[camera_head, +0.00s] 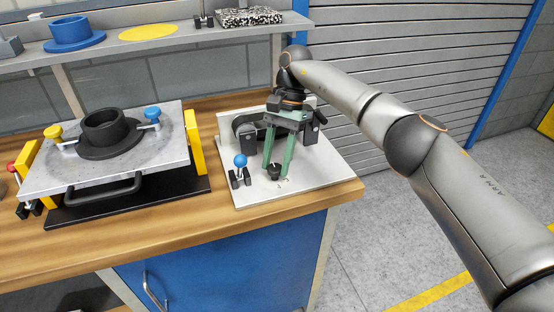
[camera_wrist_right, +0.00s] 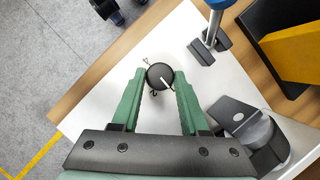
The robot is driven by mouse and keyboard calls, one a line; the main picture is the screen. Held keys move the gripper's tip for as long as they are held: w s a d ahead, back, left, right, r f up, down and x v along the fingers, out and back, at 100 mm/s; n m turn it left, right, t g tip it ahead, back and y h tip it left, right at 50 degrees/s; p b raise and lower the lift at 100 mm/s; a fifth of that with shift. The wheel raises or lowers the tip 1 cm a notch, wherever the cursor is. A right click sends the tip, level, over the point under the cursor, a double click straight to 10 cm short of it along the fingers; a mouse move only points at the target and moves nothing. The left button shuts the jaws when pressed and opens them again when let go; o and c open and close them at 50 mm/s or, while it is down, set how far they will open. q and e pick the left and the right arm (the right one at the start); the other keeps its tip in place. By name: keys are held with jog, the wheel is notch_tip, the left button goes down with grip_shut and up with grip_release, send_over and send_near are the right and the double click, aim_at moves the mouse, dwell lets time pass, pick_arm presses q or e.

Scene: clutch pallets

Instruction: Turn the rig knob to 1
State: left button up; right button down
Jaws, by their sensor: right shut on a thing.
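The rig knob (camera_head: 277,172) is a small round black knob on the front of the rig's white plate (camera_head: 255,194). In the right wrist view the knob (camera_wrist_right: 160,76) shows from above, with a pale pointer line towards the lower right. In the wrist view the right gripper (camera_wrist_right: 159,78) is shut on the knob. My left gripper is in neither view.
A blue-balled lever (camera_head: 240,161) stands on the plate left of the knob. A grey fixture (camera_head: 55,180) with yellow ends holds a black ring (camera_head: 104,127) further left. A shelf (camera_head: 150,44) runs behind. The bench's right edge is close to the plate.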

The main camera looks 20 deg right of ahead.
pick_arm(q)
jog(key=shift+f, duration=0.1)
pick_arm(e)
jog(key=shift+n, duration=0.4)
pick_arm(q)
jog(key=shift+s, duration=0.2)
pick_arm(e)
jog(key=shift+c, duration=2.2)
grip_release()
jog(key=shift+r, duration=0.1)
